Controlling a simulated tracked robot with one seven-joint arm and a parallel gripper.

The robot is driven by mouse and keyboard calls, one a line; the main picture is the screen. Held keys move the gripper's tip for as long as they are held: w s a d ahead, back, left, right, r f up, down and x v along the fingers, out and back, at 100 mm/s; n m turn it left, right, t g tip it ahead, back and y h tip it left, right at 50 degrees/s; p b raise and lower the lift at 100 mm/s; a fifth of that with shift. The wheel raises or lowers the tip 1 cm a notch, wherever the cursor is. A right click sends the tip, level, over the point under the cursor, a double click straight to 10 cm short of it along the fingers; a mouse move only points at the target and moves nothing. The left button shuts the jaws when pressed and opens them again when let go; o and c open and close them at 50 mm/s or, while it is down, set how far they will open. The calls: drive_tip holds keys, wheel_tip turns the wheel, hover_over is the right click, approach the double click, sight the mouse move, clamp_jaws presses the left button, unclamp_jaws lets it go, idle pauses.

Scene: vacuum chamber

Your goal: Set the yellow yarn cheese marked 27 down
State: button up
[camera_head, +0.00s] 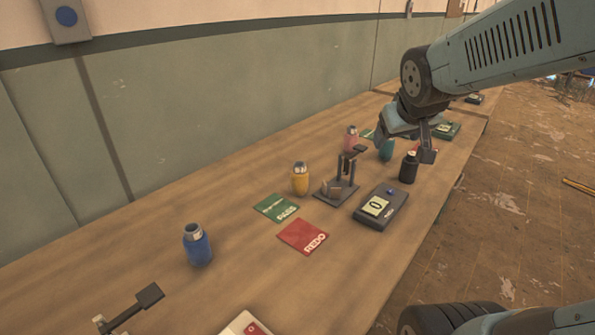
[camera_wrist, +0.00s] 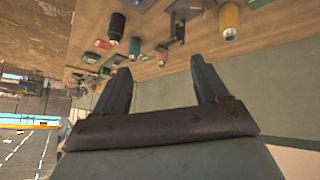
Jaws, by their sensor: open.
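The yellow yarn cheese (camera_head: 300,179) has a grey metal top and stands upright on the table, just behind the green PASS card and left of a small dark stand. No 27 can be read on it. In the wrist view, which shows the table upside down, the yellow cheese (camera_wrist: 229,18) is near the top edge, apart from my fingers. My gripper (camera_wrist: 160,66) is open, with nothing between its fingers. In the head view my gripper is above the table's far part, to the right of the yellow cheese.
Near the yellow cheese are the green PASS card (camera_head: 277,208), red REDO card (camera_head: 303,236), dark stand (camera_head: 337,190) and a device reading 0 (camera_head: 380,208). A blue cheese (camera_head: 197,245) stands left, a black one (camera_head: 408,168) right. Pink (camera_head: 351,138) and teal (camera_head: 386,149) ones stand farther back.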

drive_tip(key=w+f+n+t, duration=0.2)
drive_tip(key=w+f, duration=0.1)
drive_tip(key=w, duration=0.5)
drive_tip(key=n+t+y, duration=0.3)
drive_tip(key=n+y, duration=0.3)
drive_tip(key=y, duration=0.8)
approach(296, 163)
drive_tip(key=shift+x, duration=5.2)
drive_tip(key=shift+c, duration=0.3)
clamp_jaws()
